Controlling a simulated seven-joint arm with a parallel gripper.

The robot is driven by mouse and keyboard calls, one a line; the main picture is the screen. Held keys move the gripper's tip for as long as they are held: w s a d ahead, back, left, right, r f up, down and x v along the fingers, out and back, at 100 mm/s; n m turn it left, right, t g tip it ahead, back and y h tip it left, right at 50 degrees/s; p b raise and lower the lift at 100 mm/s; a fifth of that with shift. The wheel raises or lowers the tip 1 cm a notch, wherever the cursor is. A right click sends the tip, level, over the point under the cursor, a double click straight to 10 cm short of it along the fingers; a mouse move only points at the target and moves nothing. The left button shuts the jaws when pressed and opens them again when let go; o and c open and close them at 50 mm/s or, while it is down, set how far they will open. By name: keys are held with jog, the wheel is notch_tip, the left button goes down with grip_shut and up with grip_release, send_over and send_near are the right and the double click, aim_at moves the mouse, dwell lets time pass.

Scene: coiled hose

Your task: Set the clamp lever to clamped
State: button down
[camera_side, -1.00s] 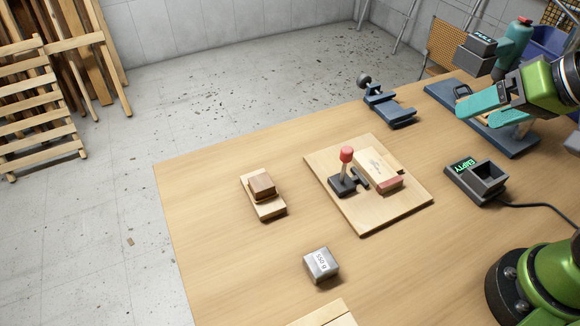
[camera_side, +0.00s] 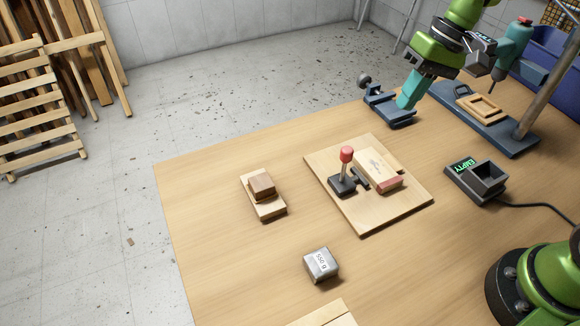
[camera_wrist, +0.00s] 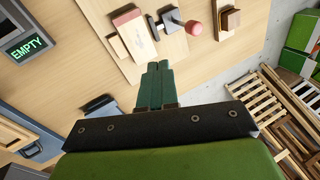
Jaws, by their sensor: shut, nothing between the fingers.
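The clamp lever (camera_side: 345,163) has a red knob and stands upright on a dark base on a wooden board (camera_side: 365,224). A pale block (camera_side: 375,165) with a reddish end lies beside the clamp on the same board. In the wrist view the red knob (camera_wrist: 195,29) shows at the upper right of the fingers, near the pale block (camera_wrist: 134,37). My gripper (camera_side: 403,106) is shut and empty, with teal fingers pointing down near the blue-grey vise at the table's back edge. The fingertips also show in the wrist view (camera_wrist: 160,64), apart from the lever.
A blue-grey vise (camera_side: 393,112) is close to my gripper. A box with an EMPTY display (camera_side: 478,180), a drill stand (camera_side: 510,135), a stacked wooden block (camera_side: 263,195) and a metal block (camera_side: 321,264) also occupy the table.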

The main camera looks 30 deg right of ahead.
jog(key=shift+s+a+r, duration=0.1)
jog(key=shift+s+r, duration=0.05)
send_near(344, 167)
jog(key=shift+d+f, duration=0.1)
jog(key=shift+f, duration=0.85)
jog(key=shift+d+f, duration=0.15)
jog(key=shift+f, duration=0.8)
jog(key=shift+a, duration=0.15)
